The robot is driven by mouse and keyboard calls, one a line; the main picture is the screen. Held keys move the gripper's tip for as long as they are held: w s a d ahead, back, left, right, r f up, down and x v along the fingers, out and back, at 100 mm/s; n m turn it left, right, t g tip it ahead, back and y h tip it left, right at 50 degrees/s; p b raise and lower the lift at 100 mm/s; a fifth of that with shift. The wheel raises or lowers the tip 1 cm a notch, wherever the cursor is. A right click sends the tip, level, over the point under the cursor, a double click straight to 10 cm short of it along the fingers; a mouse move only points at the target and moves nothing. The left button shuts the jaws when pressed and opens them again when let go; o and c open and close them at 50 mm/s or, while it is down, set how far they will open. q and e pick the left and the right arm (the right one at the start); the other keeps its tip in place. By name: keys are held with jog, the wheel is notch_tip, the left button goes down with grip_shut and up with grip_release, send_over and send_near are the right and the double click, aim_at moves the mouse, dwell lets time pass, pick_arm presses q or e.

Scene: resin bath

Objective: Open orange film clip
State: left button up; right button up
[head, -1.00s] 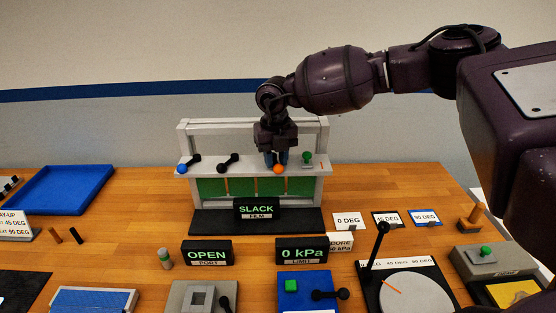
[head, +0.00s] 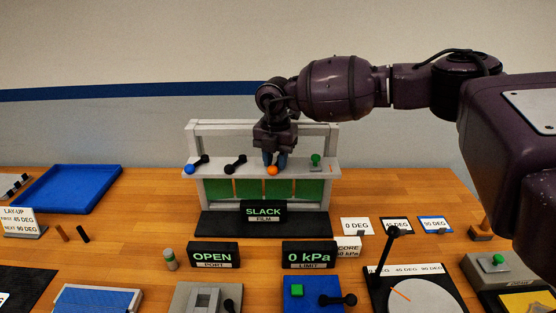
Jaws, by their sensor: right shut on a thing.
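The orange film clip shows as an orange ball knob (head: 272,170) at the front of the white shelf of the film rack (head: 310,165). My right gripper (head: 274,160) comes down from above with its blue fingertips at the knob and is shut on it. The rest of this clip's lever is hidden behind the gripper. To its left on the shelf are a clip lever with a blue knob (head: 190,169) and a black lever (head: 235,164). A sign below reads SLACK FILM (head: 263,210). My left gripper is out of view.
A green knob (head: 315,160) stands on the shelf just right of the gripper. Signs OPEN PORT (head: 213,255) and 0 kPa LIMIT (head: 310,254) stand in front. A tall black lever (head: 392,245) rises at the right. Bare wood lies left of the rack.

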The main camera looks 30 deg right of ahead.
jog(key=shift+w+a+m, duration=0.15)
jog(key=shift+a+m, duration=0.05)
jog(key=shift+m, duration=0.3)
jog(key=o, duration=0.7)
jog(key=shift+r, duration=0.15)
jog(key=shift+r, duration=0.35)
notch_tip(320, 180, up, 10)
jog(key=b, duration=0.1)
jog(key=shift+a+f, duration=0.1)
